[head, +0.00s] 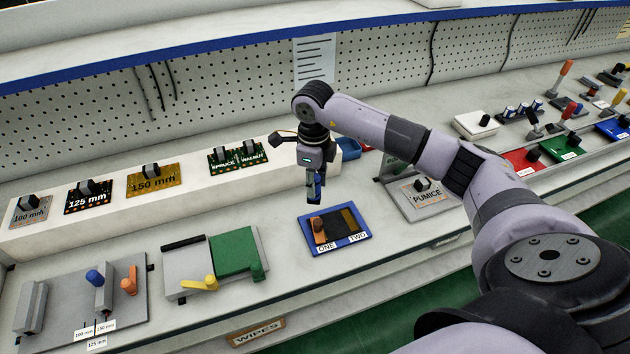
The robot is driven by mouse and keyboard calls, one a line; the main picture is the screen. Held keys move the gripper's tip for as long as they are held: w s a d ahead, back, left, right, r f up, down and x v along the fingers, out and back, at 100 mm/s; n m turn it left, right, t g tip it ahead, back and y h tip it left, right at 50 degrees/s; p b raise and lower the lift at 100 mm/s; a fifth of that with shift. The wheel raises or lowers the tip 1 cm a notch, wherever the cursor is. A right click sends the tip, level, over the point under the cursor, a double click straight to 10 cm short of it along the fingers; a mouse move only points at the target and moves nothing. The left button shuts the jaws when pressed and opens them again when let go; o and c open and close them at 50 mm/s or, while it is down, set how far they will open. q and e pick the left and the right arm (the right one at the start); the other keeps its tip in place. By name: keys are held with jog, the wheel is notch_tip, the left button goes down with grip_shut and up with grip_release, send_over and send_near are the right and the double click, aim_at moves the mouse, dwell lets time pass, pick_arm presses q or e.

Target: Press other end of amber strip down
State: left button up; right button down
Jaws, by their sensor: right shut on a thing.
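My right gripper (314,196) points down just above the blue tray, over its left part. It is shut on a small dark, bluish piece that is mostly hidden between the fingers. The blue tray (338,250) has labels ONE and TWO on its front edge. In it, an orange-brown piece with a dark knob (318,231) lies on the ONE side. A narrow amber strip (349,219) shows beside a dark area on the TWO side. I cannot tell whether either end of it stands up. My left gripper is not in view.
Left of the tray is a grey fixture with a green block (234,252) and yellow lever (203,284). Further left is a grey fixture with blue and orange knobs (128,283). Boards stand on a white ledge (200,205) behind.

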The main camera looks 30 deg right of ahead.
aim_at(316, 203)
jog(key=shift+s+d+f, duration=0.1)
jog(key=shift+d+f, duration=0.1)
jog(key=shift+f+b, duration=0.95)
jog(key=shift+b, duration=0.15)
notch_tip(316, 203, down, 4)
jog(key=b, duration=0.2)
jog(key=shift+r+b, duration=0.25)
jog(key=shift+b, duration=0.1)
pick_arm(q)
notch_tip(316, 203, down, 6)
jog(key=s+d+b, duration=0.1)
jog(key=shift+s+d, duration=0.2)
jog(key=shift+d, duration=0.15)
pick_arm(e)
jog(key=shift+f, duration=0.65)
pick_arm(q)
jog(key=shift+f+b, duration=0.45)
jog(key=shift+b, duration=0.05)
pick_arm(e)
jog(key=shift+f, duration=0.5)
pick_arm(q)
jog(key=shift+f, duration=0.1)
pick_arm(e)
jog(key=shift+s+f, duration=0.15)
